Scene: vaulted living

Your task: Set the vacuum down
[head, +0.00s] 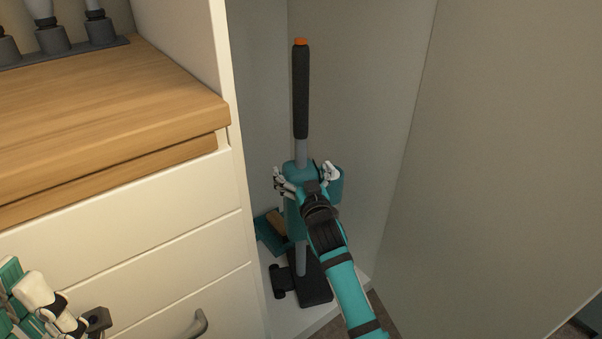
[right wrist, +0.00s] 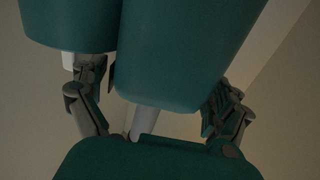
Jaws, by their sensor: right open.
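The vacuum (head: 301,95) stands upright in a narrow closet. It has a black grip with an orange tip, a grey tube, a teal body and a dark floor head that rests on the closet floor. My right gripper (head: 305,176) is open at the teal body, one finger on each side of it. In the right wrist view, the teal body (right wrist: 180,55) fills the upper middle between the open fingers; I cannot tell whether they touch it. My left gripper (head: 55,308) is partly in view at the lower left, away from the vacuum; its jaw state is unclear.
A teal dustpan (head: 270,238) with a wooden-looking piece is behind the vacuum to the left. A cream drawer cabinet (head: 130,245) with a wooden top (head: 110,110) stands left of the closet. Closet walls are close on both sides. A pale panel (head: 500,150) fills the right.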

